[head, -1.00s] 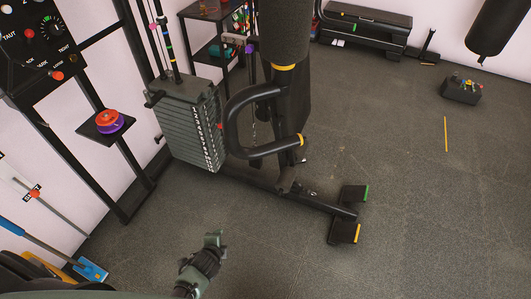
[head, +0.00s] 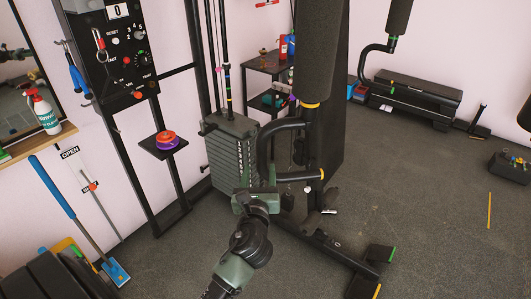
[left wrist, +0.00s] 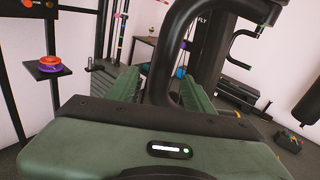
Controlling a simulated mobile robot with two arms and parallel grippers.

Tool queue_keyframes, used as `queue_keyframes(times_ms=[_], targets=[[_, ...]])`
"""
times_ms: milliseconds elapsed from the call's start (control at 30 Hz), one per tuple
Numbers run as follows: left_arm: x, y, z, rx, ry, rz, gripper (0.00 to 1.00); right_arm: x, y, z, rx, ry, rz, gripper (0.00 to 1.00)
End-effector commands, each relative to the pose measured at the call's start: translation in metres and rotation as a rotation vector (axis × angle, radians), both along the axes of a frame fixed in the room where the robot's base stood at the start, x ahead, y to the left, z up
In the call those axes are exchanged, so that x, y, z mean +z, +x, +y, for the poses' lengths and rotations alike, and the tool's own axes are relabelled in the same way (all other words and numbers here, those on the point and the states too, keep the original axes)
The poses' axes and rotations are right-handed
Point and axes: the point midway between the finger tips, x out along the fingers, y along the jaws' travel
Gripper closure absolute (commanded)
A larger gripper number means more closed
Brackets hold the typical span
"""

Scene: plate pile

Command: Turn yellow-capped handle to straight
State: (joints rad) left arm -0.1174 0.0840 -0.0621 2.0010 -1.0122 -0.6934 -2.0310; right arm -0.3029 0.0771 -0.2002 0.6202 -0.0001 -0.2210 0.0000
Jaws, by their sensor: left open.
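The handle (head: 265,143) is a bent black tube on the upright machine, with a yellow cap (head: 322,174) at the end of its lower bar and a yellow ring at its upper end. It also shows in the left wrist view as a thick dark curved tube (left wrist: 164,62). My left gripper (head: 256,192) is open, just below and left of the handle's lower bar. In the left wrist view its green fingers (left wrist: 160,92) lie on either side of the tube in the picture; I cannot tell whether they touch it. My right gripper is out of view.
A grey weight stack (head: 228,150) stands behind and left of the gripper. A small shelf (head: 163,150) with an orange and purple round object (head: 168,139) is on the left. A black bench (head: 415,92) stands at the back right. The floor (head: 425,195) at right is mostly clear.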

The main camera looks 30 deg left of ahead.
Motion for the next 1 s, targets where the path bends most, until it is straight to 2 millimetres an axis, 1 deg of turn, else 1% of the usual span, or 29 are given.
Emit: queue_keyframes(times_ms=[33, 67, 167, 267, 500, 633, 800, 1000], targets=[[0.008, 0.001, 0.001, 0.000, 0.042, -0.001, 0.48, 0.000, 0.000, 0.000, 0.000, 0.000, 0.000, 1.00], [0.013, 0.002, 0.001, 0.000, 0.068, 0.001, 0.48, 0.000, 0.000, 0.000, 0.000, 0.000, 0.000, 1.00], [0.019, 0.006, 0.003, 0.000, 0.113, 0.005, 0.48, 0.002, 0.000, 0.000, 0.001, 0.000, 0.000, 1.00], [0.021, 0.015, 0.008, 0.001, 0.118, 0.007, 0.48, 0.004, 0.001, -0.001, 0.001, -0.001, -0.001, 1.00], [0.021, 0.049, 0.028, 0.001, 0.114, 0.005, 0.48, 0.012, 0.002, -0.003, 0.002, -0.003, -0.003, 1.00], [0.019, 0.063, 0.035, 0.000, 0.113, 0.006, 0.48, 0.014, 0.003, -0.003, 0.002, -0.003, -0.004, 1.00], [0.018, 0.070, 0.040, 0.001, 0.111, 0.006, 0.48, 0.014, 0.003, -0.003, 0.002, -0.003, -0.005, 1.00], [0.018, 0.071, 0.040, 0.000, 0.111, 0.006, 0.48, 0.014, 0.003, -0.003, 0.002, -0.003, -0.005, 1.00]])
